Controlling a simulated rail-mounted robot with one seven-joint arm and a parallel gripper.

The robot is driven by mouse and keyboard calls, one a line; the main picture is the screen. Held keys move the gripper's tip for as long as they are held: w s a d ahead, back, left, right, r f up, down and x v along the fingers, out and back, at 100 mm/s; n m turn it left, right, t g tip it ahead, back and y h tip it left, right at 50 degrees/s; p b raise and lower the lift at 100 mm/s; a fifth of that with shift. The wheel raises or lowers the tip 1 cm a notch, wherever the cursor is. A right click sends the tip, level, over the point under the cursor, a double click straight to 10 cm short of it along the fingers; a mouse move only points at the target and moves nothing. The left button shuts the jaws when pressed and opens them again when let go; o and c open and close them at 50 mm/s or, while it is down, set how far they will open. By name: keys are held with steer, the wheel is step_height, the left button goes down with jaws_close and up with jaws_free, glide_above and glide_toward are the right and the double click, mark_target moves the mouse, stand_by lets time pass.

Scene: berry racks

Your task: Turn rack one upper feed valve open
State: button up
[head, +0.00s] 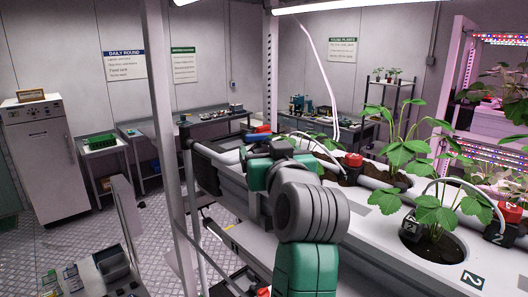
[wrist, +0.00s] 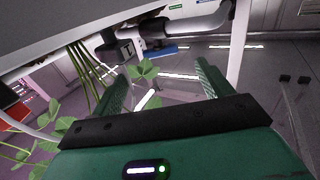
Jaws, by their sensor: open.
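A blue lever (wrist: 166,50) beside a dark fitting on a grey pipe shows at the top of the wrist view. It looks like the feed valve's handle, but I cannot read a label on it. In the head view, a small blue part (head: 257,137) with a red part (head: 262,129) above it sits at the rack's far end, partly behind my arm. My gripper (wrist: 160,80) is open and empty. The blue lever lies beyond its fingertips, apart from them. The valve's exact position is too small to tell.
The white growing channel (head: 385,222) carries leafy plants and black drippers, one with a red cap (head: 353,160). In the wrist view, stems and leaves (wrist: 146,70) hang close to the left finger. A white upright post (head: 165,140) stands left of my arm.

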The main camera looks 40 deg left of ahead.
steer(key=shift+s+d, duration=0.25)
steer(key=shift+d, duration=0.05)
steer(key=shift+c, duration=0.5)
